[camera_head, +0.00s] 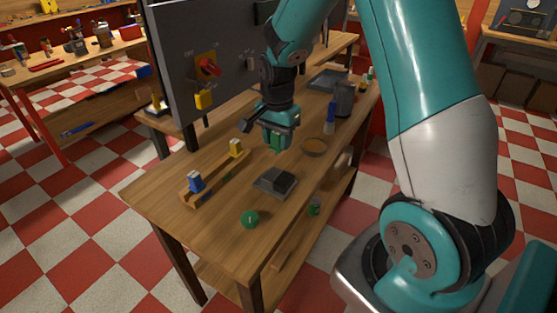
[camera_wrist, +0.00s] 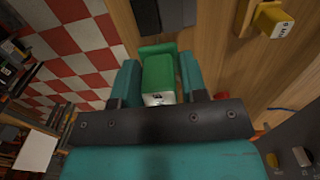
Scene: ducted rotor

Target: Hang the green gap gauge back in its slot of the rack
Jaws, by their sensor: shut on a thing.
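My gripper (camera_head: 278,139) is above the wooden workbench and is shut on the green gap gauge. In the wrist view, the green gauge (camera_wrist: 159,75) is a green block with a pale marked end, held between the two teal fingers (camera_wrist: 158,82). The rack (camera_head: 216,178) is a low wooden rail on the bench, left of my gripper. The yellow gauge (camera_wrist: 273,20) also shows in the wrist view, apart from the green one.
A dark grey block on a plate (camera_head: 275,182) lies right of the rack. A green round object (camera_head: 250,219) is near the front edge. A grey panel (camera_head: 205,60) rises behind the rack.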

